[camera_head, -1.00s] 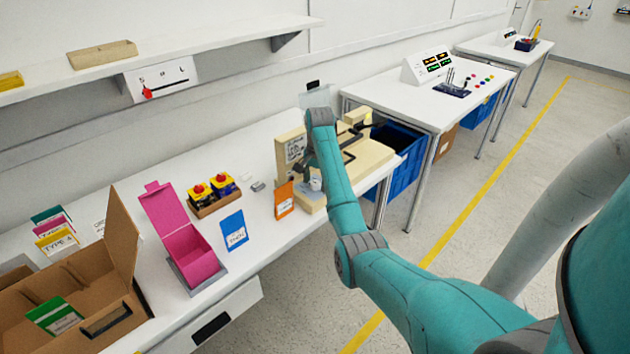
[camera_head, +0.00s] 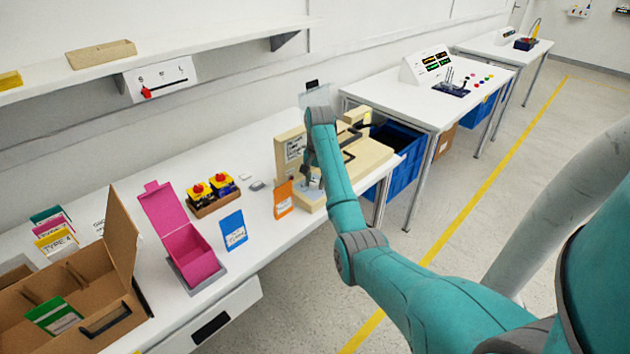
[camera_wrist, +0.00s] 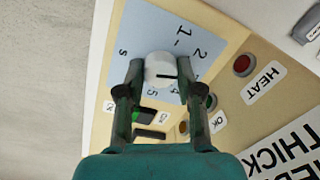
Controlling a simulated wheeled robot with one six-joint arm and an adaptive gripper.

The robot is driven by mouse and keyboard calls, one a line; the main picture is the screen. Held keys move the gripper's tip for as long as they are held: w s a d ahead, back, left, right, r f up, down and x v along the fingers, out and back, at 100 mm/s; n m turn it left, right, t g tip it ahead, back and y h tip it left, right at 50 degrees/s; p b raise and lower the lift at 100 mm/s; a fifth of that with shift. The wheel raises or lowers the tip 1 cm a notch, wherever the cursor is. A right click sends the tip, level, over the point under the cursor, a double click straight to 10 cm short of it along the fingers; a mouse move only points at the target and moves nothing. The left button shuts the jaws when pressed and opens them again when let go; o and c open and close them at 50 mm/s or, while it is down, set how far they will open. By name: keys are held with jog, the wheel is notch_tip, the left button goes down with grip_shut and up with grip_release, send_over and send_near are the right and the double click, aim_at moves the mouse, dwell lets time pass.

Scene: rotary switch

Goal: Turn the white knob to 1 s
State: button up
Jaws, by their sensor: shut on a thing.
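The white knob (camera_wrist: 160,68) stands on a pale blue dial plate (camera_wrist: 143,33) on a beige machine (camera_head: 372,157). The plate carries 1, 2, 4, 5 and "s" around the knob. The knob's dark line points right in the wrist view, between 2 and 4; the right finger hides the mark there. My gripper (camera_wrist: 162,73) is shut on the knob, one finger on each side. In the head view my gripper (camera_head: 311,179) is at the machine's near left corner, and my arm covers part of the machine.
The machine's panel also has a red HEAT button (camera_wrist: 242,65) and a green switch (camera_wrist: 143,115). An orange packet (camera_head: 283,199) stands close left of the machine. A blue packet (camera_head: 233,231) and a pink box (camera_head: 185,240) are further left. A blue bin (camera_head: 408,165) is to the right.

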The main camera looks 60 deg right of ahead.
jog(key=n, duration=0.6)
jog(key=shift+n, duration=0.3)
jog(key=n, duration=0.6)
jog(key=shift+n, duration=0.4)
jog(key=o, duration=1.2)
jog(key=shift+c, duration=0.2)
